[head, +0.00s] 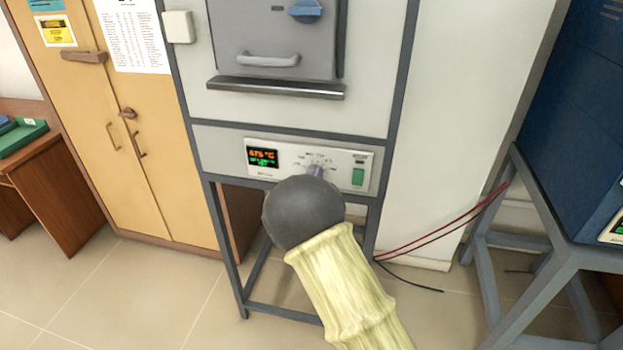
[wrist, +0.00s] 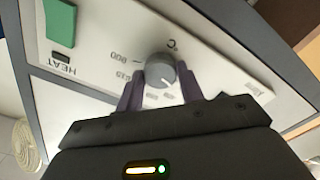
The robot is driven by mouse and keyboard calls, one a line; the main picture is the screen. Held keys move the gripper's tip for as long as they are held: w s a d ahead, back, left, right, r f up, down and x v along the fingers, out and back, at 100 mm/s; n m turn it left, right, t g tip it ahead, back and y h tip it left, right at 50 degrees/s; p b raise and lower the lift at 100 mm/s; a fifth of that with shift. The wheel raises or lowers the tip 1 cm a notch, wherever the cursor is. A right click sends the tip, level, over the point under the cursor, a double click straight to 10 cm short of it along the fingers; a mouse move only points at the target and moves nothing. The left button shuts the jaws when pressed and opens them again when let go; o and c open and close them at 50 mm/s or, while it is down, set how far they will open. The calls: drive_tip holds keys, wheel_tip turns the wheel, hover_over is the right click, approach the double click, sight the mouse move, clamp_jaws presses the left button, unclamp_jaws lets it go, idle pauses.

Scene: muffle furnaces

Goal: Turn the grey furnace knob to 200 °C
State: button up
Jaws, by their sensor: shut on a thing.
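The grey furnace (head: 235,120) stands in the middle of the head view, with a white control panel (head: 275,172) below its door. The panel's display (head: 262,157) glows orange and green; the orange figure looks like 675 °C, though it is small. The round grey knob (wrist: 160,70) shows in the wrist view with a white pointer line. My gripper (wrist: 162,77) is shut on the knob, one purple finger on each side. In the head view my wrist hides the knob and most of the gripper.
A green switch (head: 358,177) sits at the panel's right end and also shows in the wrist view (wrist: 60,24), by the word HEAT. A blue furnace (head: 580,120) on a metal stand is at right. A wooden cupboard (head: 140,180) is at left.

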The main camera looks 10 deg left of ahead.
drive_tip(key=o, duration=1)
drive_tip(key=s+b, duration=0.1)
drive_tip(key=s, duration=0.4)
drive_tip(key=s+b, duration=0.1)
drive_tip(key=s, duration=0.5)
drive_tip(key=s+b, duration=0.1)
drive_tip(key=s, duration=0.5)
drive_tip(key=shift+s+a, duration=0.25)
drive_tip(key=shift+a, duration=0.1)
drive_tip(key=shift+w, duration=0.1)
